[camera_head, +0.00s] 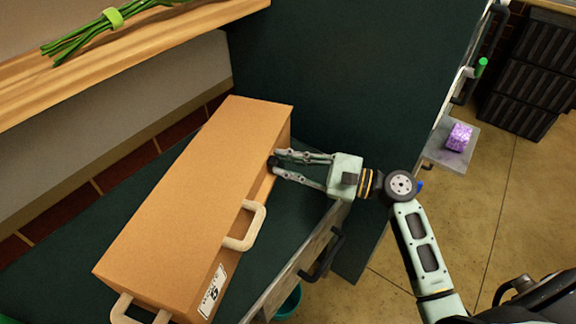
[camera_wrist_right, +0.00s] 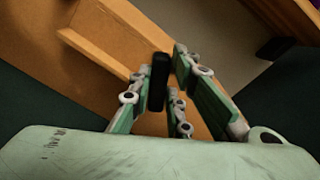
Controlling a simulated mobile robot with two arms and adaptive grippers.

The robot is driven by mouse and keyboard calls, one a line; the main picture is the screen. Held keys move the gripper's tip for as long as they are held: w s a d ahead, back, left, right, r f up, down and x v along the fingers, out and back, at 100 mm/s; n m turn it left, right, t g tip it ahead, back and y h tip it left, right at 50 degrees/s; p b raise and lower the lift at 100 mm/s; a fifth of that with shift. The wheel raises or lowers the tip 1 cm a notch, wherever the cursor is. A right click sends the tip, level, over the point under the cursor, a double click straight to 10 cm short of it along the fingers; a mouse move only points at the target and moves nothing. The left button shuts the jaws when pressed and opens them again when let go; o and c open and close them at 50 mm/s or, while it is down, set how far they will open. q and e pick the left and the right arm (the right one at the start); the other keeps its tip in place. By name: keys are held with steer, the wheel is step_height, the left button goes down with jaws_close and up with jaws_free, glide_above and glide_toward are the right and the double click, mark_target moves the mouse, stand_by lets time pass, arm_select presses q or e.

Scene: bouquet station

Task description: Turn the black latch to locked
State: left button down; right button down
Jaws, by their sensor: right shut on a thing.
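A long orange-brown case (camera_head: 195,190) lies on the dark green surface in the head view, with a pale handle (camera_head: 246,226) on its near side. My right gripper (camera_head: 276,166) reaches the case's right side near its far end. In the right wrist view the black latch (camera_wrist_right: 158,80) stands between the fingers of my right gripper (camera_wrist_right: 165,88), in front of the case (camera_wrist_right: 110,35). The fingers are shut on the latch. In the head view the fingertips mostly hide the latch. My left gripper is not in view.
A wooden shelf (camera_head: 120,55) with green stems (camera_head: 95,35) is at the upper left. A tall dark green panel (camera_head: 330,75) stands behind the gripper. A small ledge (camera_head: 437,155) with a purple box (camera_head: 459,137) and black crates (camera_head: 530,85) are at the right.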

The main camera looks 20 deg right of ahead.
steer(key=shift+n, duration=0.4)
steer(key=c, duration=1.6)
jaws_free()
steer(key=shift+c, duration=0.2)
